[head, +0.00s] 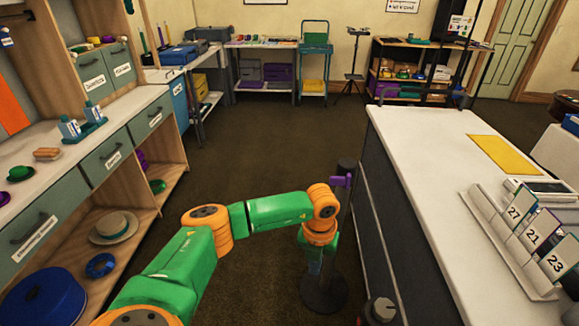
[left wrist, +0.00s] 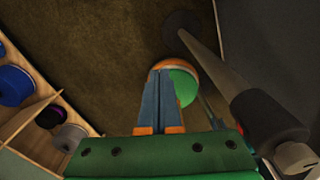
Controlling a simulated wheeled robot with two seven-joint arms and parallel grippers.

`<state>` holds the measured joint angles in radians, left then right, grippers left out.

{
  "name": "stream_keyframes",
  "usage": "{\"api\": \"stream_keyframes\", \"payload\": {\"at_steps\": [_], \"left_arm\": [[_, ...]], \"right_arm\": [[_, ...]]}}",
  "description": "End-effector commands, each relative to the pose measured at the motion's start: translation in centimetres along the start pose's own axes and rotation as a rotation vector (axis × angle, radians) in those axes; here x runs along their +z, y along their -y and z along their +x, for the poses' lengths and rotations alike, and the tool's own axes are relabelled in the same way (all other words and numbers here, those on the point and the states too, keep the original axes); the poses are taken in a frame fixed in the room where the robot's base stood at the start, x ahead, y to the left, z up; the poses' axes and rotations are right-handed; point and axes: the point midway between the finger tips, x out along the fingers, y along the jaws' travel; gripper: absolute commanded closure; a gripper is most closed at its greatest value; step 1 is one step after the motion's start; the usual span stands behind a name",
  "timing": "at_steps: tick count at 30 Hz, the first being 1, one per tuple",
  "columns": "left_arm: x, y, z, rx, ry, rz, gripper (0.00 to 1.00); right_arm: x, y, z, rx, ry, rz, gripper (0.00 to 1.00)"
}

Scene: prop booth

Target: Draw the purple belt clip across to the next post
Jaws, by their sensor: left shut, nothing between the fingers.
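The purple belt clip (head: 341,181) sits at the top of a black post (head: 346,168), on its left side, in the head view. My left gripper (head: 315,268) points down beside this post, low and left of the clip, above the round black base (head: 324,292). The arm hides part of the post. In the left wrist view the gripper's blue fingers (left wrist: 161,72) are together with nothing between them. A dark post (left wrist: 222,82) slants past on their right, apart from them. I cannot make out the clip there. My right gripper is not in view.
A white-topped counter (head: 420,170) stands close on the right. The brown floor (head: 250,135) beyond is clear.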

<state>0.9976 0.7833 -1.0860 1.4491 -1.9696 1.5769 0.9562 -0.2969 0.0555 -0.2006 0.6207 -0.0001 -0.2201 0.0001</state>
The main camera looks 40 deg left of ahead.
Motion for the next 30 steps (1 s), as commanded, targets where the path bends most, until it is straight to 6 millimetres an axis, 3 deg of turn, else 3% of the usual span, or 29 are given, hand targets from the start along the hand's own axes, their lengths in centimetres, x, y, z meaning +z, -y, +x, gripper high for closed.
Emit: {"api": "stream_keyframes", "payload": {"at_steps": [11, 30], "left_arm": [[0.0, -0.1, -0.1, 0.0, 0.0, 0.0, 1.0], [0.0, -0.1, -8.4, 0.0, 0.0, 0.0, 1.0]], "right_arm": [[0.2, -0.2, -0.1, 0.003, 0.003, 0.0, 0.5], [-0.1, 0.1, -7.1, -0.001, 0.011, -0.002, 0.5]]}}
